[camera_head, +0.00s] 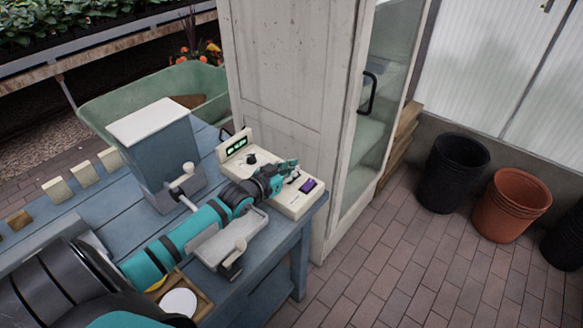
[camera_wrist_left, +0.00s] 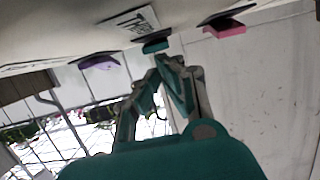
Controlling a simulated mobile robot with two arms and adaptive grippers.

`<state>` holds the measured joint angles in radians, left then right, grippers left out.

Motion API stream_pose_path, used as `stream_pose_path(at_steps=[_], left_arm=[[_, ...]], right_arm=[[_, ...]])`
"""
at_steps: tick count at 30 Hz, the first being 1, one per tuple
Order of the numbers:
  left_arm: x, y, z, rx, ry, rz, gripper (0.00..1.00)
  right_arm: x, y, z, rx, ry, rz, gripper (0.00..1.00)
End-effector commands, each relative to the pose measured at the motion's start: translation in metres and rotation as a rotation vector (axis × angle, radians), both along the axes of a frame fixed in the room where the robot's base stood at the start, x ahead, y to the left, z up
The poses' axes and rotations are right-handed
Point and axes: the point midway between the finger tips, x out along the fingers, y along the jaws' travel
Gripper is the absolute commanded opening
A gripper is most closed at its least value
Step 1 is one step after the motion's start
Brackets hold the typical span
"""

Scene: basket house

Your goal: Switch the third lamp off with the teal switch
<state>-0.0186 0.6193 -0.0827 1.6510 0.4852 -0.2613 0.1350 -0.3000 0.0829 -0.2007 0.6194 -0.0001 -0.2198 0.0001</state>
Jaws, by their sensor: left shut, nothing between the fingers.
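A cream control box (camera_head: 300,204) stands at the corner of the blue table, with a green-lit display, a dark knob and a purple switch (camera_head: 307,186) on its face. In the left wrist view the teal switch (camera_wrist_left: 156,46) shows between the purple switch (camera_wrist_left: 99,62) and a pink switch (camera_wrist_left: 225,30). A black-lettered label beside it is only partly readable. My left gripper (camera_head: 286,167) is over the box, shut and empty. Its fingertips (camera_wrist_left: 168,62) appear just short of the teal switch; I cannot tell if they touch. No lamp is identifiable. My right gripper is not in view.
A tall white cabinet (camera_head: 280,90) rises right behind the box. Black (camera_head: 452,175) and terracotta pots (camera_head: 508,207) stand on the brick floor.

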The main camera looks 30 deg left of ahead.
Motion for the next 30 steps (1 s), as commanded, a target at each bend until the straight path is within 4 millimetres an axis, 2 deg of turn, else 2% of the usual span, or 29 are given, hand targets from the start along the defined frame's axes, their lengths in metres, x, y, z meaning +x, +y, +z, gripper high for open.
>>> stream_pose_path(at_steps=[4,6,30], left_arm=[[0.004,0.000,0.005,0.007,0.067,-0.001,0.00],[0.003,0.000,-0.003,0.005,0.068,0.000,0.00],[0.019,-0.001,0.000,0.005,0.066,0.000,0.00]], right_arm=[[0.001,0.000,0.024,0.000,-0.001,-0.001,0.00],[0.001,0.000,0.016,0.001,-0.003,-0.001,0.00],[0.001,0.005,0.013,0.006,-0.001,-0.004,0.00]])
